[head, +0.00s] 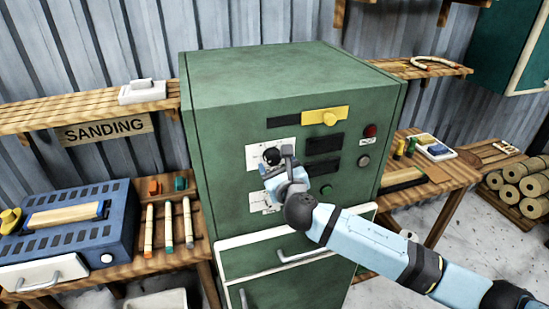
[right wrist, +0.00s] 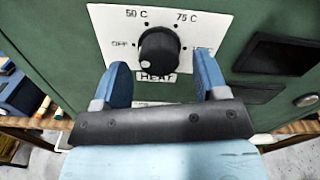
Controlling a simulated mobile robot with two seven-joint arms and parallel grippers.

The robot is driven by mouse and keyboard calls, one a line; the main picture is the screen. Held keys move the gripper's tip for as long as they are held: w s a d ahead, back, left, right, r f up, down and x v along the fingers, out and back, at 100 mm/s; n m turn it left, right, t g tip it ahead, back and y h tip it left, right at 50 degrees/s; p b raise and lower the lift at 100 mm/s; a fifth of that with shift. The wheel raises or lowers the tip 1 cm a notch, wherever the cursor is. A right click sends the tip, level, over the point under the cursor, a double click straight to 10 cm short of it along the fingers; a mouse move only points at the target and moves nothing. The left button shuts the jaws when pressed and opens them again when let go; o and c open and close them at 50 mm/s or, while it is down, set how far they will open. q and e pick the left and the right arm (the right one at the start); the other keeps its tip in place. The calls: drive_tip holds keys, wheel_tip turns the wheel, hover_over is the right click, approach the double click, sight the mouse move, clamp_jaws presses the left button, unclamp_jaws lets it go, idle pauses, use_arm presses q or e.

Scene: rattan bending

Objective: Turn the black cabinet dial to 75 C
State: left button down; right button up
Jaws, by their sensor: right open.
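The black dial (right wrist: 158,50) sits on a white plate (right wrist: 112,20) marked "50 C", "75 C" and "HEAT", on the front of the green cabinet (head: 290,82). Where the dial points is not clear to me. My right gripper (right wrist: 161,70) is open, its blue fingers apart to the left and right of the dial and a little below it. I cannot tell whether they touch it. In the head view the dial (head: 271,156) shows just beyond my right gripper (head: 280,166). The right finger partly covers a label on the plate. My left gripper is not in view.
A blue machine (head: 66,228) stands left, and shelves flank the cabinet.

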drive_tip(key=shift+x, duration=0.8)
drive_tip(key=shift+w, duration=0.2)
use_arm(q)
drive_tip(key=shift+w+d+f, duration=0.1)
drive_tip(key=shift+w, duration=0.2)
use_arm(e)
drive_tip(key=c, duration=0.9)
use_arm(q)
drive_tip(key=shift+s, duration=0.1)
use_arm(e)
drive_tip(key=shift+c, duration=0.2)
